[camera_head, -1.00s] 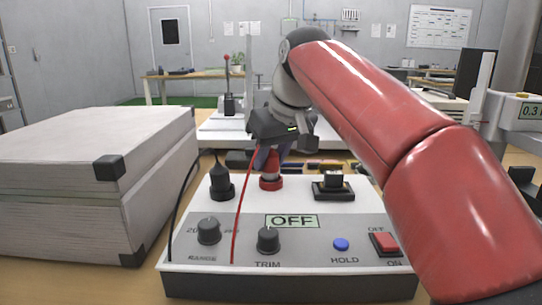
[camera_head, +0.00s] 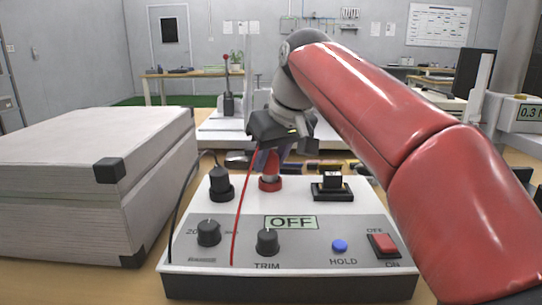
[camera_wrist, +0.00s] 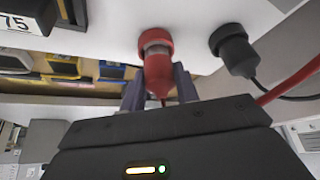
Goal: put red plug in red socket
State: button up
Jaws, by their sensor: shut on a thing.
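The red plug (camera_wrist: 158,78) is between the fingers of my gripper (camera_wrist: 160,90), which is shut on it. In the wrist view its tip meets the red socket (camera_wrist: 155,38), with a greyish band showing between them. In the head view the red socket (camera_head: 270,183) sits on top of the instrument box (camera_head: 330,205), and my gripper (camera_head: 270,158) is right above it. The plug looks about upright there. How deep the plug sits in the socket cannot be told. The red cable (camera_head: 242,205) hangs down the front of the box.
A black plug stands in the black socket (camera_head: 221,188) left of the red one. A black square fitting (camera_head: 332,187) is on the right. The panel has an OFF display (camera_head: 291,222) and a red switch (camera_head: 384,242). A large grey case (camera_head: 75,180) stands at left.

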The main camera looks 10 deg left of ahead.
jog(key=shift+f+b, duration=0.5)
jog(key=shift+f, duration=0.1)
dwell(0.3)
jog(key=o, duration=0.7)
jog(key=p+v, duration=0.7)
jog(key=v, duration=0.4)
jog(key=shift+s, duration=0.1)
dwell(0.5)
